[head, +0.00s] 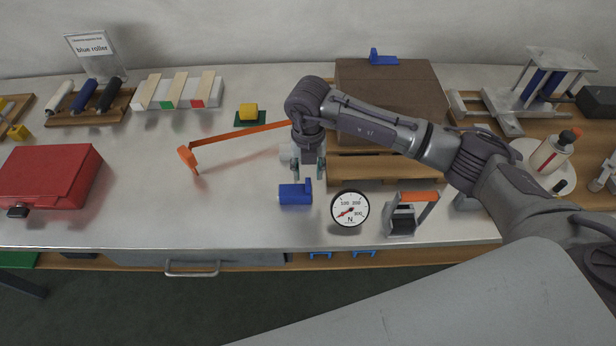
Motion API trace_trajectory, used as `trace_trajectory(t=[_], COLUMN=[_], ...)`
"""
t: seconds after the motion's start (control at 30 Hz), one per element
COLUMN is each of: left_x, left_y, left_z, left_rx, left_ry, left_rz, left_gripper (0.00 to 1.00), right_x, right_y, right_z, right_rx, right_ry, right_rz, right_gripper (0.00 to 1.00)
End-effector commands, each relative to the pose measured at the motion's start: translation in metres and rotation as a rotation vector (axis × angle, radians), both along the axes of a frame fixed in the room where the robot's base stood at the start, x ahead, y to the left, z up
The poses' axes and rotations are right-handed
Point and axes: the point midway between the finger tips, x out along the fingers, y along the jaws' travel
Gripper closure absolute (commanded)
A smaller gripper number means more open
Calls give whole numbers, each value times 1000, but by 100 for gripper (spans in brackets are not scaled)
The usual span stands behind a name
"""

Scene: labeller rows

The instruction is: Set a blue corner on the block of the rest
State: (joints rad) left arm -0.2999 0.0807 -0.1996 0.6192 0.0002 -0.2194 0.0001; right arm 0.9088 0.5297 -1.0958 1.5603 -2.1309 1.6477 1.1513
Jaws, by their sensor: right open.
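One blue corner (295,194), an L-shaped piece, lies on the metal table near its front middle. Another blue corner (382,58) sits on the back edge of the brown box's top. My right gripper (308,172) is open and points down just behind the nearer blue corner; nothing shows held between its fingers. I cannot tell whether its fingertips touch that corner. A small pale block (286,152) shows behind the gripper, partly hidden by it. I cannot tell for sure which block belongs to the rest. My left gripper is not in view.
A round dial (350,208) and an orange-handled metal piece (405,218) stand right of the corner. The brown box (350,85) is on a wooden support (350,167). A long orange bar (235,134) lies left of the gripper. The table's front left is clear beyond the red case (50,175).

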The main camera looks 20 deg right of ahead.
Motion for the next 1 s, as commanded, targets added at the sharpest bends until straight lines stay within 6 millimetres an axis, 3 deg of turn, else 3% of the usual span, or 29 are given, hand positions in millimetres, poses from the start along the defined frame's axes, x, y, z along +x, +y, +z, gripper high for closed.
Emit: trace_trajectory(t=[0.2, 0.4, 1.0], left_x=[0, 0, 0], left_y=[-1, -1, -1], left_z=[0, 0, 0], left_rx=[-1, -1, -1], left_ry=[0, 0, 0], left_rz=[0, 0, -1], left_gripper=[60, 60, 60], right_x=[1, 0, 0], right_y=[0, 0, 0], right_z=[48, 74, 81], right_rx=[1, 2, 0], right_ry=[-4, -2, 0], right_rz=[1, 0, 0], right_gripper=[57, 57, 57])
